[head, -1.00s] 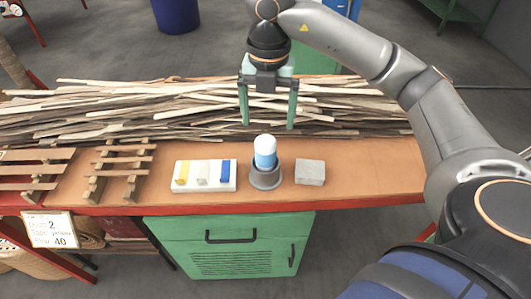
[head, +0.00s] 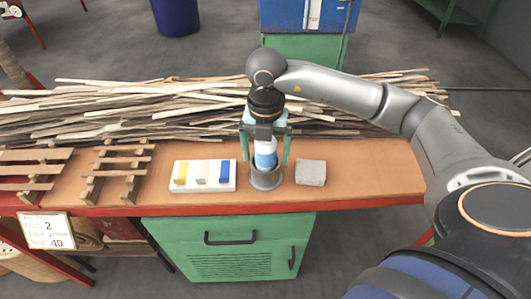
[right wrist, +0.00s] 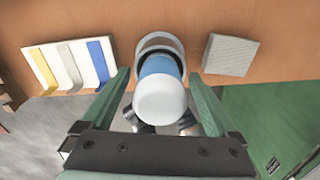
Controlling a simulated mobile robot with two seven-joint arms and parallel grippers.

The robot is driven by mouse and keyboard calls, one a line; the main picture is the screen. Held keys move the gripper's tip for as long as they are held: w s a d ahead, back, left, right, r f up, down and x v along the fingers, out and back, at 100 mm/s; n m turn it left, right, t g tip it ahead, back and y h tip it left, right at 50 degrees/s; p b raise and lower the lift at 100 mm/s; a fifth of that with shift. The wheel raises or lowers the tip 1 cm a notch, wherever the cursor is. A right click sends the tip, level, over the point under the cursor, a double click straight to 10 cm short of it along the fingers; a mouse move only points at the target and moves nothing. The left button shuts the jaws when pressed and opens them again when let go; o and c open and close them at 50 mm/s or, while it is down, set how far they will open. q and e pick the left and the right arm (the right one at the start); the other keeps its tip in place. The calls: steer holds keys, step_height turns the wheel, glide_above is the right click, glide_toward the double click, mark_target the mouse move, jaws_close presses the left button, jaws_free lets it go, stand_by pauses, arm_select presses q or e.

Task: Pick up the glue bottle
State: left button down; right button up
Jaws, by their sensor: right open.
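The glue bottle (head: 265,155), blue with a white cap, stands upright in a grey round holder (head: 266,180) on the bench. In the right wrist view the bottle (right wrist: 160,95) shows cap first, with the holder (right wrist: 160,40) behind it. My right gripper (head: 265,160) is open and points down, with one green finger on each side of the bottle. In the wrist view the fingers of the right gripper (right wrist: 164,85) stand apart from the bottle, with gaps on both sides. My left gripper is not in view.
Left of the holder lies a white tray (head: 205,187) with yellow, grey and blue pieces. Right of it lies a grey block (head: 310,172). Long wooden strips (head: 170,112) cover the back of the bench (head: 360,190). Wooden racks (head: 118,170) stand at left.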

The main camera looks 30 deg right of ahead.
jaws_close()
stand_by(0.7)
